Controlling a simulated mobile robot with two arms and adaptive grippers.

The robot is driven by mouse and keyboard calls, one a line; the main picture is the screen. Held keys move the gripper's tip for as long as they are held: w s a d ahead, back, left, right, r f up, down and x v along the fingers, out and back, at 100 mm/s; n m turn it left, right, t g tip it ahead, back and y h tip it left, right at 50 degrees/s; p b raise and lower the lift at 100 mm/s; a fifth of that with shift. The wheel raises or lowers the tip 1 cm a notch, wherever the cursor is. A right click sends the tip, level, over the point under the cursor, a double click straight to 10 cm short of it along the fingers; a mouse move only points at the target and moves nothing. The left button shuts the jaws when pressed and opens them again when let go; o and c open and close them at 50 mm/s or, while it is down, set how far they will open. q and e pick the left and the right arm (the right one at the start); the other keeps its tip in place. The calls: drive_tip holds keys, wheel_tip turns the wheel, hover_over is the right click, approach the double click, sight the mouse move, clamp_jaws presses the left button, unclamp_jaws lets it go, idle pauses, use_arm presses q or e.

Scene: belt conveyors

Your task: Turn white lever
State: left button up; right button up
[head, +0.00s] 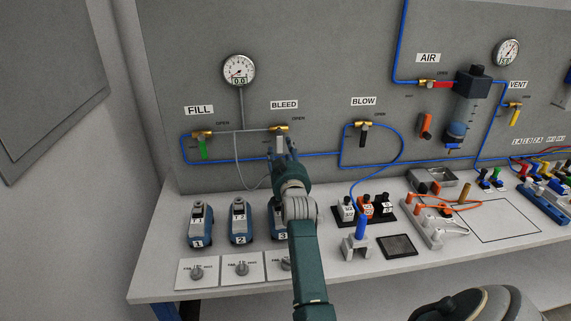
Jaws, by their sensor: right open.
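The valve labelled BLEED (279,128) is a brass fitting on the grey panel. A pale, whitish piece hangs just below it and looks like the white lever (279,144), pointing down. My right gripper (281,153) is at this lever, in front of and just below the valve, and it is open. The gripper and arm cover part of the lever, so I cannot tell whether the fingers touch it. My left gripper is not in view.
Other valves have a green lever (203,149) at FILL, a black one (363,136) at BLOW, a red one (436,85) at AIR and a yellow one (515,117) at VENT. Blue tubing (230,160) runs along the panel. Blue numbered devices (240,222) stand on the bench below.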

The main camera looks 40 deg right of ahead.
drive_tip(key=v, duration=1)
drive_tip(key=shift+a, duration=0.2)
drive_tip(key=shift+s, duration=0.1)
